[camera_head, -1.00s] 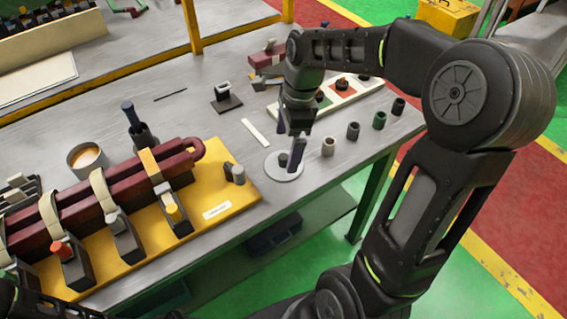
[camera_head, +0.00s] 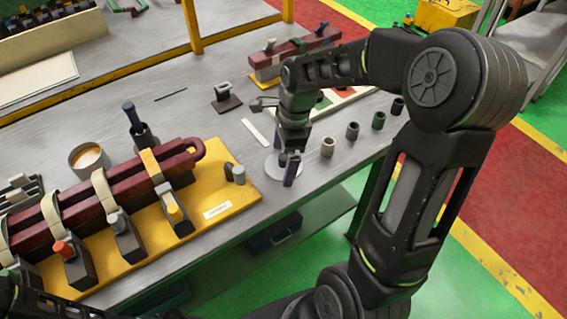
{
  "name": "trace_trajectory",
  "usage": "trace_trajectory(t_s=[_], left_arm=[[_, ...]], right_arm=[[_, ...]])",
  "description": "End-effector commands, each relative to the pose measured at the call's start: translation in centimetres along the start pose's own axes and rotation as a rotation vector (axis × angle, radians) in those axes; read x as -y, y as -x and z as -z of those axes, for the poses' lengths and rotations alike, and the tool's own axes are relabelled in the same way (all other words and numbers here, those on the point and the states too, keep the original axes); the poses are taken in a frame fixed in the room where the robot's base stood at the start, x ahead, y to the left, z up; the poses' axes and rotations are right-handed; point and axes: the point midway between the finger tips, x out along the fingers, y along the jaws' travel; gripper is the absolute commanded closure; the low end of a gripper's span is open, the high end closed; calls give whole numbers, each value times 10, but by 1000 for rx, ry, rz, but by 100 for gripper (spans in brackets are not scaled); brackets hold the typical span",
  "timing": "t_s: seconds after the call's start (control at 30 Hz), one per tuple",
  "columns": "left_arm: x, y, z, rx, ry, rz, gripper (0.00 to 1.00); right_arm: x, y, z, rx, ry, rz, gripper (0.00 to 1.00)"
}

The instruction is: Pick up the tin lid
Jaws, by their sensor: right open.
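The tin lid (camera_head: 272,168) is a pale round disc lying flat on the grey bench near its front edge. My right gripper (camera_head: 288,168) points down over it, with its dark fingers open at the lid's middle. The fingers hide much of the lid and its dark knob, so I cannot tell whether they touch it. The open tin (camera_head: 75,160), with yellowish contents, stands at the left behind the maroon coil. My left gripper is not in view.
Several small cylinders, such as the beige one (camera_head: 328,147), stand in a row right of the lid. A white strip (camera_head: 255,132) lies behind it. The yellow board (camera_head: 235,203) with clamps is at the left. Bare bench lies between the board and the lid.

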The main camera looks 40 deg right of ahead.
Motion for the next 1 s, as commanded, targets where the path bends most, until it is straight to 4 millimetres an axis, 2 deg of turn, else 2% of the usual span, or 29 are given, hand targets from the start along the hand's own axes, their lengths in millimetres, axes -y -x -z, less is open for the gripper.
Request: trace_trajectory(t_s=[0.17, 0.83, 1.0], left_arm=[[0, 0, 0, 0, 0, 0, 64], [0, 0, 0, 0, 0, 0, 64], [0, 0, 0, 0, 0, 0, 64]], right_arm=[[0, 0, 0, 0, 0, 0, 0], [0, 0, 0, 0, 0, 0, 54], [0, 0, 0, 0, 0, 0, 54]])
